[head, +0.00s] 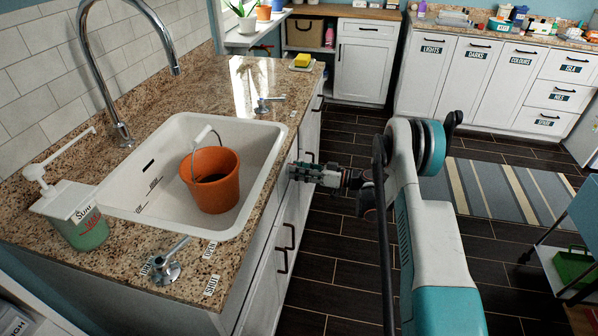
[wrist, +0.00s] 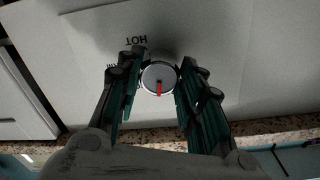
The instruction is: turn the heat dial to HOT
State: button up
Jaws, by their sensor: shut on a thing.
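The heat dial (wrist: 158,76) is a round pale knob with a dark rim, on a light panel in the wrist view. Its red pointer points down in the picture, away from the HOT label. The HOT label (wrist: 135,41) reads upside down, above and left of the dial. Another label left of the dial is mostly covered by a finger. My gripper (wrist: 161,68) has its fingers on the left and right sides of the dial, shut on it. In the head view, my gripper (head: 296,172) is at the cabinet front below the counter edge; the dial is hidden there.
The counter (head: 215,100) holds a white sink (head: 262,150) with an orange bucket (head: 215,190) in it. A soap dispenser (head: 75,215) and a small tap (head: 165,265) stand at the near end. The dark floor is open around a striped rug (head: 510,190).

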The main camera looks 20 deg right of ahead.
jog(key=m+g, duration=0.1)
jog(key=m, duration=2.6)
jog(key=shift+w+d, duration=0.1)
jog(key=shift+m+y, duration=0.3)
jog(key=o, duration=1.1)
jog(key=shift+c, duration=0.2)
jog(key=v, duration=1.2)
